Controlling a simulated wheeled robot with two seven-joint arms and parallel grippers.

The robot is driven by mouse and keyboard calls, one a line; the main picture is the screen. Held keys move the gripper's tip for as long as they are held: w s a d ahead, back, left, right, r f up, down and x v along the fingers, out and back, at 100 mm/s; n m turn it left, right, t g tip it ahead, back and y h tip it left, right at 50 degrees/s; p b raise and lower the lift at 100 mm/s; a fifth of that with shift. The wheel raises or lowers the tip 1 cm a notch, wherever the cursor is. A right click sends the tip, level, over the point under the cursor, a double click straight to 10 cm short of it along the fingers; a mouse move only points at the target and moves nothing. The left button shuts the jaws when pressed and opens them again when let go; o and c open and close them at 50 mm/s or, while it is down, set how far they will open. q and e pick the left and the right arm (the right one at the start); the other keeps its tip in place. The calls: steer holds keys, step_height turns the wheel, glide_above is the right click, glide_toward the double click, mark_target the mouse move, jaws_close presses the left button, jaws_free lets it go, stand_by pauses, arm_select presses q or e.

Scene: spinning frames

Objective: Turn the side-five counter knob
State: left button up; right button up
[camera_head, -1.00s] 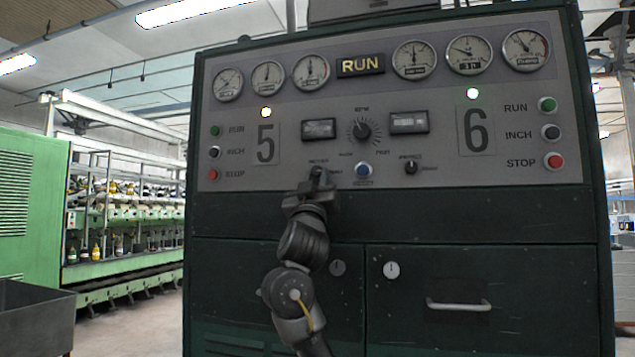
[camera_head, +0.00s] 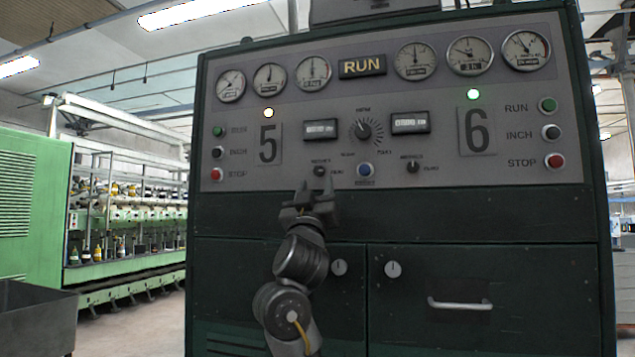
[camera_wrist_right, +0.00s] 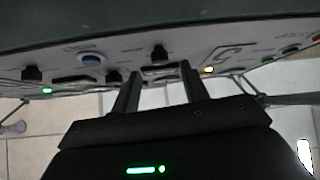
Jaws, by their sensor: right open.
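The side-five counter knob (camera_head: 319,171) is a small dark knob on the grey panel, below the left counter window and left of the blue button. My right gripper (camera_head: 318,190) is just below it in the head view, open and empty, fingers pointing at the panel. In the right wrist view, the picture is turned over and the knob (camera_wrist_right: 158,53) stands beyond and between the two fingertips (camera_wrist_right: 160,72), apart from them. Which way the knob points is too small to tell. My left gripper is not in view.
The blue button (camera_head: 365,170) and the side-six counter knob (camera_head: 412,167) are to the right. A larger RPM knob (camera_head: 363,130) sits above. Side-five push buttons (camera_head: 217,153) line the left. Below are green cabinet doors with a handle (camera_head: 459,305).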

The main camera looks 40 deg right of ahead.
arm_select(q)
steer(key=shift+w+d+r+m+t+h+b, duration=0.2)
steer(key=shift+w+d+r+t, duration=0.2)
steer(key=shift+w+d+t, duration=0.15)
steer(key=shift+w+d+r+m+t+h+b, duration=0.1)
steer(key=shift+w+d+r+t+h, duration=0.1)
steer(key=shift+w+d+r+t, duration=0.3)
arm_select(e)
steer(key=v, duration=0.7)
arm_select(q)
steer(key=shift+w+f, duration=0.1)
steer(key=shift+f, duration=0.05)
